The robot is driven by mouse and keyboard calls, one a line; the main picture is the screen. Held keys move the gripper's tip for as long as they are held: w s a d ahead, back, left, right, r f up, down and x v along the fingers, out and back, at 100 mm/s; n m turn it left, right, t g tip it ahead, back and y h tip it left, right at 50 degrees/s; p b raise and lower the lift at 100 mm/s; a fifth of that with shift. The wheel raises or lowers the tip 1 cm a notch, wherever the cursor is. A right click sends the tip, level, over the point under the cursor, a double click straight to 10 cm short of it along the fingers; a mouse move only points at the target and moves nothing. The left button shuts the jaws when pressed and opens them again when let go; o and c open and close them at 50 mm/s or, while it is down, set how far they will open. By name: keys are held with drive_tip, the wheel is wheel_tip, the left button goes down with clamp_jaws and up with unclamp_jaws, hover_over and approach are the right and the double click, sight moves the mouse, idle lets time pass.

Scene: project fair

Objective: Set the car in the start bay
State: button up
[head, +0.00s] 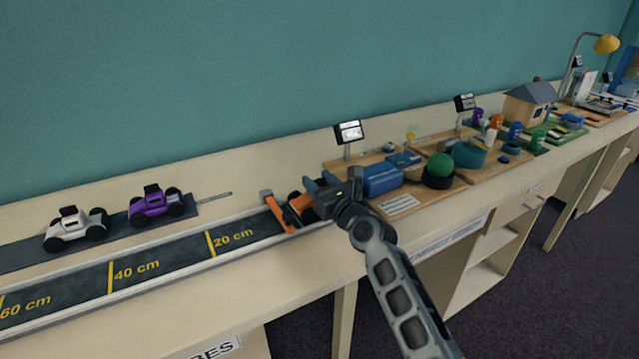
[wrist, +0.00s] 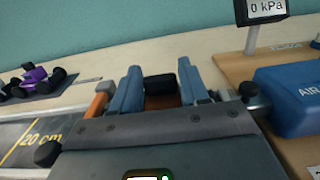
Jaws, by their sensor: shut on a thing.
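My gripper (head: 318,188) is over the right end of the dark track (head: 165,262), just right of an orange gate (head: 281,213). It is shut on the car, which is mostly hidden by the fingers. In the wrist view, the car's black part and orange-brown body (wrist: 163,102) show between the two blue fingers of my gripper (wrist: 158,80). The orange gate also shows left of the fingers (wrist: 97,104). The start bay is largely hidden under my gripper, and I cannot tell whether the car touches the track floor.
A white car (head: 74,232) and a purple car (head: 156,203) stand on a dark strip behind the track.

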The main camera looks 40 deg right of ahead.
drive_tip(key=o, duration=1)
drive_tip(key=shift+s+a+f, duration=0.1)
drive_tip(key=shift+a+f, duration=0.05)
drive_tip(key=shift+f, duration=0.7)
drive_tip(key=shift+c, duration=0.2)
drive_tip(key=shift+o, duration=0.7)
drive_tip(key=shift+r, duration=0.15)
drive_tip(key=shift+r+p, duration=0.35)
drive_tip(key=shift+p, duration=0.05)
drive_tip(key=v, duration=0.8)
drive_tip(key=r+v, duration=0.1)
drive_tip(key=v, duration=0.2)
drive_tip(key=shift+s, duration=0.4)
